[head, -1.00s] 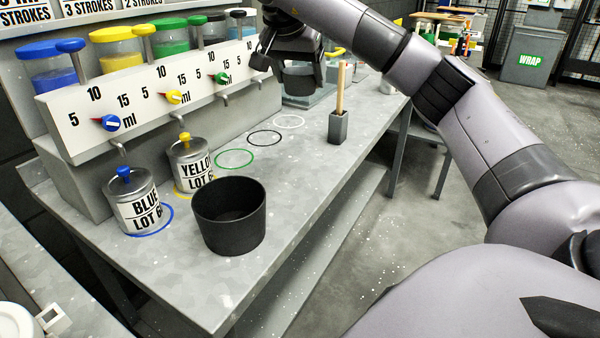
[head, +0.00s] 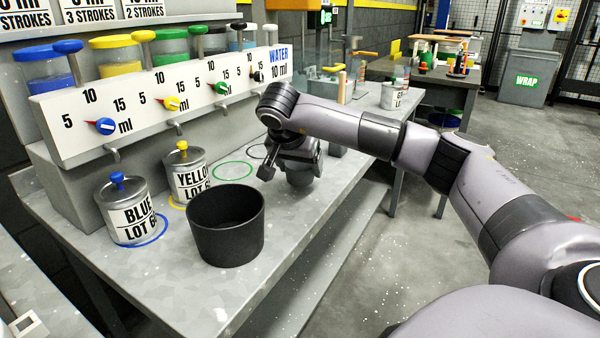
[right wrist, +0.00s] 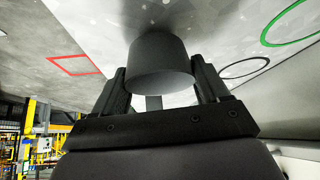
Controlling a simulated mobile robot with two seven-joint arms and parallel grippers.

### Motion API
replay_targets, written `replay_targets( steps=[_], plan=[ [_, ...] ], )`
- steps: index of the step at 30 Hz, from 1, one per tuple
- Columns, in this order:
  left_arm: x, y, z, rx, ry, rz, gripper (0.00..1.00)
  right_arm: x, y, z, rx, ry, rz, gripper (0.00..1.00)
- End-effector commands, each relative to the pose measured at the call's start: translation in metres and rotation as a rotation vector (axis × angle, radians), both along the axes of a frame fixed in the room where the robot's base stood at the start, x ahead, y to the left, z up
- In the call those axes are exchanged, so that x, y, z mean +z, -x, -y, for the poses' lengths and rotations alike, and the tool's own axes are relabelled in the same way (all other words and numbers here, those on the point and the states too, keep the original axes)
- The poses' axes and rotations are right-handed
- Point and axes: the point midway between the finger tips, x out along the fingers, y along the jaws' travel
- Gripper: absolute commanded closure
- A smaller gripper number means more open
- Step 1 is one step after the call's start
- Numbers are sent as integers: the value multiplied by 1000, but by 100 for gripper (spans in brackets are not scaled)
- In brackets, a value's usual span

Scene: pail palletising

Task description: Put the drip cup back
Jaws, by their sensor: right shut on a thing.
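My right gripper (head: 292,164) is shut on a small dark grey cup, which I take to be the drip cup (head: 300,177). In the head view they are over the right part of the bench, right of the green ring (head: 233,170). In the right wrist view the cup (right wrist: 158,62) sits between the two fingers (right wrist: 160,88), with the bench top beyond it. Whether its base touches the bench I cannot tell. My left gripper is not in view.
A large black open tub (head: 227,228) stands at the bench front. The blue-lot can (head: 127,212) and yellow-lot can (head: 187,175) stand below the dispenser panel (head: 75,125). A grey holder with wooden sticks (head: 340,120) is partly hidden behind my arm.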

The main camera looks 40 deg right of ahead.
Motion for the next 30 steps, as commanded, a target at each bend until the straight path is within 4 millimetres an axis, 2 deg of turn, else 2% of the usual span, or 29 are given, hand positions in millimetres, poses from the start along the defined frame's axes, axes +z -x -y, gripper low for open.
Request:
replay_targets(
  steps=[1,3,13,14,16,25,30],
  plan=[
    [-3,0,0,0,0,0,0,-10,1,0,0,1,-2,57],
    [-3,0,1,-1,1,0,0,-14,0,0,-1,1,1,57],
    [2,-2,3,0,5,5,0,-16,0,0,-1,1,0,57],
    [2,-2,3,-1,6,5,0,-16,0,0,-1,1,0,22],
    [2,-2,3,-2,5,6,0,-16,0,0,-1,1,0,0],
    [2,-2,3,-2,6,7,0,-12,0,0,-1,0,2,0],
    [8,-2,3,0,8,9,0,10,5,-12,3,0,3,0]
  ],
)
